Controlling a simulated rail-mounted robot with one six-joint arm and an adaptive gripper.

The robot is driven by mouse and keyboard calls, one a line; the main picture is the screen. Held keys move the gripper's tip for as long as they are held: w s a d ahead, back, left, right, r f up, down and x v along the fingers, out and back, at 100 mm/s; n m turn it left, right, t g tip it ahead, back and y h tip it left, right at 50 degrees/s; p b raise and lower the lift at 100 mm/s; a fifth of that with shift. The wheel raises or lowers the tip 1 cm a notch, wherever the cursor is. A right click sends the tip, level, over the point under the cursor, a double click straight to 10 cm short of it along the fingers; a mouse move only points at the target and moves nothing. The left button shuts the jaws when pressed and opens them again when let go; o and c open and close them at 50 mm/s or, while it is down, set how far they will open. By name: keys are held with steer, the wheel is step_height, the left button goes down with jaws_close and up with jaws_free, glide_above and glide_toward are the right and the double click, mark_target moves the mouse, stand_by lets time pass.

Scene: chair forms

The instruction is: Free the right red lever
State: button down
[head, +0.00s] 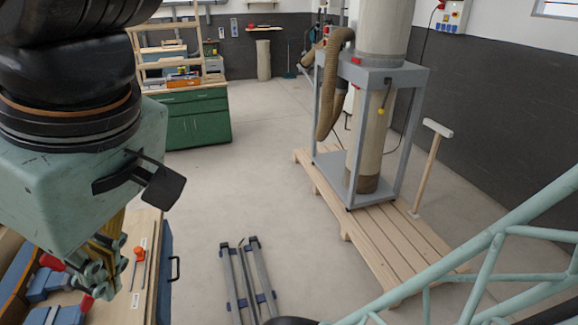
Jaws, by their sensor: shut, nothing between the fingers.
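My gripper (102,286) hangs at the lower left of the head view, pointing down over a wooden workbench (125,308). Its fingers are shut, with nothing between them. Two red levers show beside it: one (51,262) to the left of the fingers, the other (87,302) just below and left of the fingertips. Blue clamp-like blocks (42,285) lie beside the levers. The lever nearer the fingertips is mostly hidden, and I cannot tell whether the fingers touch it. My wrist hides part of the bench.
A red-handled screwdriver (138,254) lies on the bench right of my gripper. A dust collector (370,130) stands on a slatted wooden platform (380,235). A green cabinet (195,118) stands behind. The middle floor is clear.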

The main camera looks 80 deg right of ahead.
step_height(320, 180, down, 9)
steer(key=b, duration=0.8)
